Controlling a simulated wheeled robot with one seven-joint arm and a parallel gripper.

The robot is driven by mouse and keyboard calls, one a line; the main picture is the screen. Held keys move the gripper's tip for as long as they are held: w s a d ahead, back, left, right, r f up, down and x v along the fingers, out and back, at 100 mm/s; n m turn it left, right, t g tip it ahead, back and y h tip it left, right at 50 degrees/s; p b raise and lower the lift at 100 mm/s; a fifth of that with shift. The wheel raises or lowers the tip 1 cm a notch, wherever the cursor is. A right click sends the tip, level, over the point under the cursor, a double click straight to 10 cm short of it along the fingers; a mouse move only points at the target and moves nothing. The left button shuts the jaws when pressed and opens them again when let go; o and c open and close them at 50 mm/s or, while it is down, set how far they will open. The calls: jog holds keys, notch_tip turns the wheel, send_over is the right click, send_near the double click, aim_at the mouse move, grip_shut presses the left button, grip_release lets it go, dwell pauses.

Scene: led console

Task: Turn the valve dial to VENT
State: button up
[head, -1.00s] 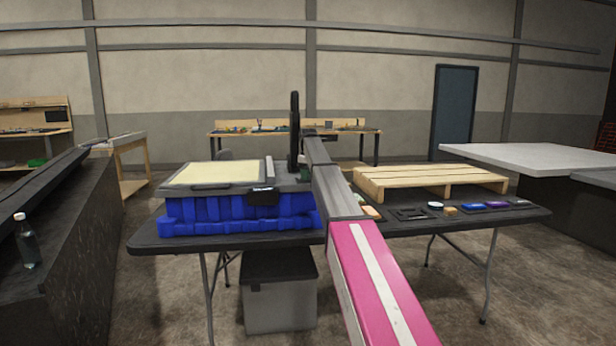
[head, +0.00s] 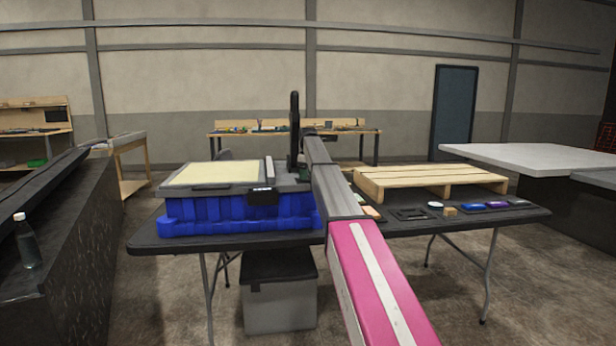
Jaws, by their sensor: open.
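No dial with a VENT mark can be made out. A grey unit with a pale yellow top panel (head: 215,173) sits on a blue crate-like base (head: 235,212) at the left of the black folding table (head: 160,243). A small black box (head: 263,196) is on the unit's front edge. A tall dark upright part (head: 295,130) rises at its right rear; I cannot tell what it belongs to. My pink and grey arm reaches forward over the table just right of the unit.
A wooden pallet (head: 430,178) lies on the table's right half, with small items and a purple object (head: 497,205) along the front. A lidded grey bin (head: 280,297) stands under the table. A dark counter with a bottle (head: 27,243) is at left, a white-topped table (head: 530,156) at right.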

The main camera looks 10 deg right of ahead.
notch_tip(320, 180, up, 10)
jog(key=shift+r, duration=0.2)
dwell(0.4)
